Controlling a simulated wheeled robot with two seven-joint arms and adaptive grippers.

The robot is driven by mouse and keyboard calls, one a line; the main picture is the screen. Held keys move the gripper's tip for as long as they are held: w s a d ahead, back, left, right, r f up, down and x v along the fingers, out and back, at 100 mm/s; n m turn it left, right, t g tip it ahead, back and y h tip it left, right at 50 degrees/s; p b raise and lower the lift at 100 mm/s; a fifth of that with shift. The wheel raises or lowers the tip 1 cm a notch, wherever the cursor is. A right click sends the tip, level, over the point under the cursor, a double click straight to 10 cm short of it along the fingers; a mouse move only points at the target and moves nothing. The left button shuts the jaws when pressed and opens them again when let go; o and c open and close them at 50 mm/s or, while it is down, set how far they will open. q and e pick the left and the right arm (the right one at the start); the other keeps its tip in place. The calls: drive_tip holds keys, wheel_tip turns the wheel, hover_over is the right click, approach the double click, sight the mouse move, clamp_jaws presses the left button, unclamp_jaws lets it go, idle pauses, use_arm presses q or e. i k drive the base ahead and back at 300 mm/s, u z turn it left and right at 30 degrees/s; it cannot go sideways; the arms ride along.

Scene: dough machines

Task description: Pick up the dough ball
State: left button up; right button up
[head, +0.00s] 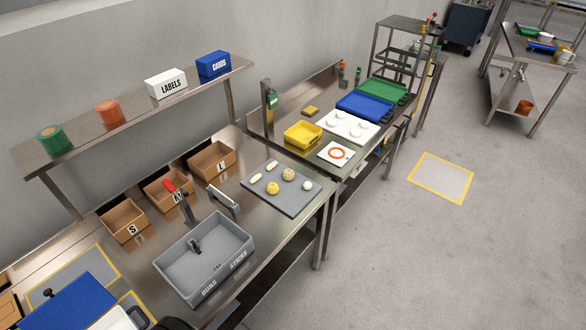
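A grey board (280,196) lies on the near steel table. On it are a small smooth white ball (307,186), which looks like a dough ball, a speckled yellow ball (273,188), a tan speckled ball (288,174) and two pale elongated pieces (257,178). A white tray (366,132) on the farther table holds several pale round shapes, too small to tell whether they are dough. Neither of my grippers can be made out in the head view. A dark shape at the bottom edge is cut off and unclear.
An upright metal tool (222,199) stands between bin and board. A shelf (140,120) overhangs behind. A yellow bin (303,135) is on the farther table.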

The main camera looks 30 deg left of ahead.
sight(306, 185)
drive_tip(key=u, duration=0.8)
drive_tip(key=i, duration=1.05)
drive_tip(key=u, duration=1.05)
